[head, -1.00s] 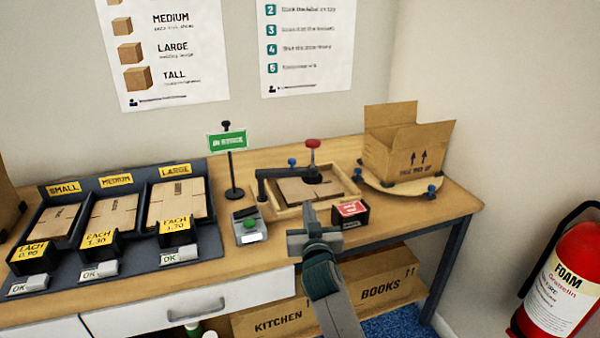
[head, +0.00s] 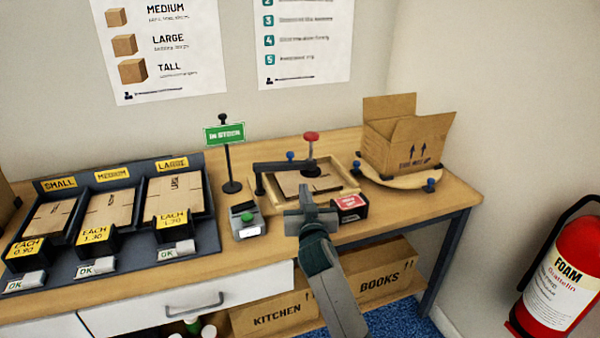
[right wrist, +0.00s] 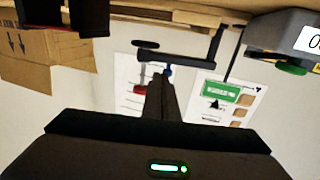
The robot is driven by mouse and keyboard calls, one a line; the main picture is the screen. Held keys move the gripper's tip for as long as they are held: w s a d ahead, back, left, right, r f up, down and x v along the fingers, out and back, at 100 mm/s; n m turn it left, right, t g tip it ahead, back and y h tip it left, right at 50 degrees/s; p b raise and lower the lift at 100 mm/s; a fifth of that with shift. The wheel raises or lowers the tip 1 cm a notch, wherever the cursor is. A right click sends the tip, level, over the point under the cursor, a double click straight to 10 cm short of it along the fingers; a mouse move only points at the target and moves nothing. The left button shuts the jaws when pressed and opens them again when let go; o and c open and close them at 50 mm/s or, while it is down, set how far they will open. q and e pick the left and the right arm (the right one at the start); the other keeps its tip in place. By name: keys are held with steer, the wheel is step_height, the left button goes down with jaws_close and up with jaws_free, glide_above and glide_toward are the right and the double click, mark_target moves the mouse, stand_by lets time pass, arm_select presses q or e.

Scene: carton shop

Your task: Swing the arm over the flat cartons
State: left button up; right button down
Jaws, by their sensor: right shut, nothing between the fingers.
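The flat cartons (head: 292,184) lie in a wooden tray (head: 349,190) on the bench. The black arm (head: 278,167) reaches from a post at the tray's left side across its back part. Its end, under a red knob (head: 311,136), is over the cartons' back part; I cannot tell whether it touches them. The arm also shows upside down in the right wrist view (right wrist: 190,48). My right gripper (head: 305,193) is shut and empty, in front of the tray and apparently above the bench. Its fingers show in the right wrist view (right wrist: 160,90). My left gripper is out of view.
A black box with a red label (head: 350,206) stands just right of my gripper. A grey device with a green button (head: 248,222) is to the left. An open carton (head: 395,145) sits on a round board at right. Carton bins (head: 110,215) fill the left.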

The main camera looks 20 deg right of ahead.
mark_target(302, 165)
steer(key=w, duration=0.3)
steer(key=w+d, duration=0.1)
steer(key=w, duration=0.2)
steer(key=w+d, duration=0.1)
steer(key=w, duration=0.3)
steer(key=shift+w, duration=0.1)
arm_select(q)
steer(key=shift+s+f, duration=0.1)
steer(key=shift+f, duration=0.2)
arm_select(e)
steer(key=shift+w, duration=0.2)
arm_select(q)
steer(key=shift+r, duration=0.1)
arm_select(e)
steer(key=shift+w+d+n+y+p, duration=0.2)
steer(key=shift+w+n+y+p, duration=0.2)
steer(key=shift+p, duration=0.35)
steer(key=shift+w+d+r+n+y+p, duration=0.1)
steer(key=shift+w+d+n+y+p, duration=0.2)
steer(key=shift+w+y+p, duration=0.15)
steer(key=shift+w+d+y, duration=0.15)
steer(key=shift+w+y, duration=0.1)
steer(key=shift+w+d+b, duration=0.15)
steer(key=shift+w+b, duration=0.3)
steer(key=shift+b, duration=0.05)
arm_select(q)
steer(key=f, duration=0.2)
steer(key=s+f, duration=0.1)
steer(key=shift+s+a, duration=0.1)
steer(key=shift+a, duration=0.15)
